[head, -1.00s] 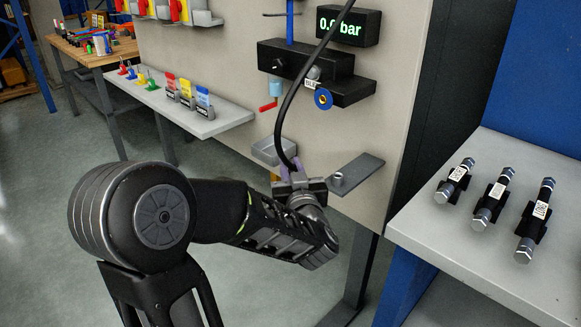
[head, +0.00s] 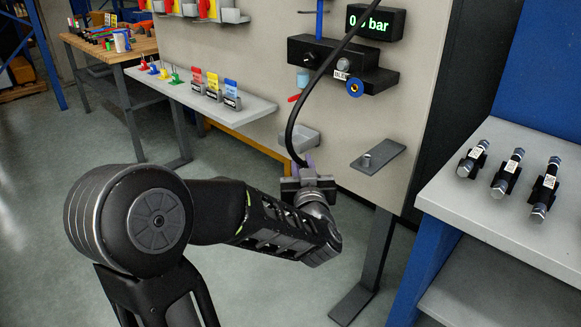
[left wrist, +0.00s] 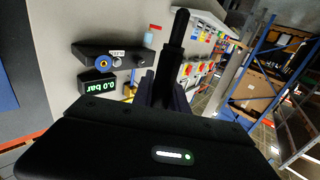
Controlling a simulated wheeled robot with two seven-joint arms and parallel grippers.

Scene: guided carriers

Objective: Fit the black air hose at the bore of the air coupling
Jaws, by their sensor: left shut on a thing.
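The black air hose (head: 308,100) hangs in a curve from the top of the head view down to my left gripper (head: 302,168). My left gripper is shut on the hose near its lower end. In the left wrist view the hose end (left wrist: 178,35) sticks out, dark and straight, beyond the fingers. The air coupling, a blue ring around a dark bore (head: 354,87), sits on the front of a black block on the panel. It also shows in the left wrist view (left wrist: 103,63). The hose end is apart from it, below and left in the head view. My right gripper is out of view.
A grey tray (head: 296,139) and a flat bracket with a short stub (head: 378,154) stick out from the panel near my gripper. A pressure display (head: 376,22) reads 0.0 bar. A grey bench (head: 480,205) with black fittings stands right. A shelf (head: 210,101) with coloured tags is left.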

